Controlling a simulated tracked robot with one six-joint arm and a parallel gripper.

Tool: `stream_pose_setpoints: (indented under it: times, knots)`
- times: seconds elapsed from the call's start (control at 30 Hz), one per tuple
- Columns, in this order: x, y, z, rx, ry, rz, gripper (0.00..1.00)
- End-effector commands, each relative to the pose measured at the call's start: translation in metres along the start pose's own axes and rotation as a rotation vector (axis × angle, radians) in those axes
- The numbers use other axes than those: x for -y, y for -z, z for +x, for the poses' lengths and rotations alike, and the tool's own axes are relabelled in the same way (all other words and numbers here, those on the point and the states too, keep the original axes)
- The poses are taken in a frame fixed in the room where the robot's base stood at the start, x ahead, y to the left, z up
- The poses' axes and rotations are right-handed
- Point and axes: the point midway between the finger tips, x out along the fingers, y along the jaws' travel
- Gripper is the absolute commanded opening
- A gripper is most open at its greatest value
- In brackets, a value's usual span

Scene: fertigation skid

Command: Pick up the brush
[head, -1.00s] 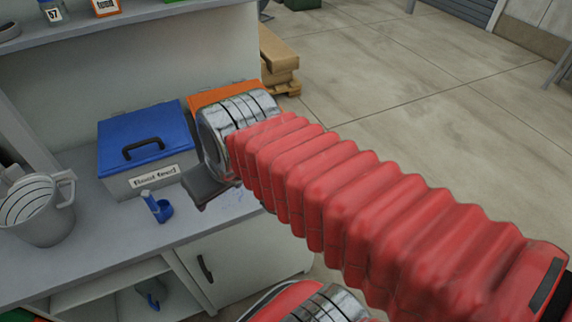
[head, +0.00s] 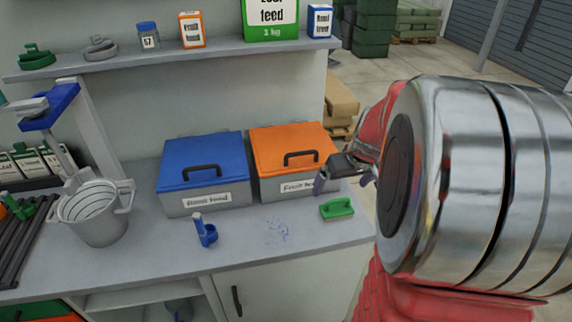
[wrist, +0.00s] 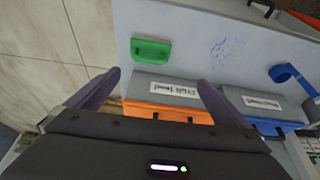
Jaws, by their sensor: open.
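The green brush (head: 337,208) lies on the grey worktop in front of the orange-lidded box, close to the right end. In the wrist view the brush (wrist: 151,53) lies ahead of my gripper, left of the middle between the fingers. My gripper (head: 345,182) is beside the orange-lidded box, above and close to the brush. In the wrist view my gripper (wrist: 158,80) has its two fingers wide apart with nothing between them. Its fingers do not touch the brush.
An orange-lidded box (head: 292,150) and a blue-lidded box (head: 203,160) stand at the back. A blue holder (head: 205,232) stands left of some blue specks (head: 276,232). A shelf (head: 160,62) runs above. The worktop's front middle is mostly clear.

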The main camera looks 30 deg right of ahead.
Motion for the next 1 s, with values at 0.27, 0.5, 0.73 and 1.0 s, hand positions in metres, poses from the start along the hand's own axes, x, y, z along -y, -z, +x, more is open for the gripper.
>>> stream_pose_setpoints:
  times: [0.27,0.5,0.73,1.0]
  knots:
    - [-0.028,-0.002,0.014,0.004,-0.010,0.024,1.00]
    - [-0.028,-0.002,0.014,0.004,-0.010,0.022,1.00]
    - [-0.027,-0.002,0.028,0.006,-0.009,0.021,1.00]
    - [-0.028,-0.002,0.062,0.007,-0.008,0.023,1.00]
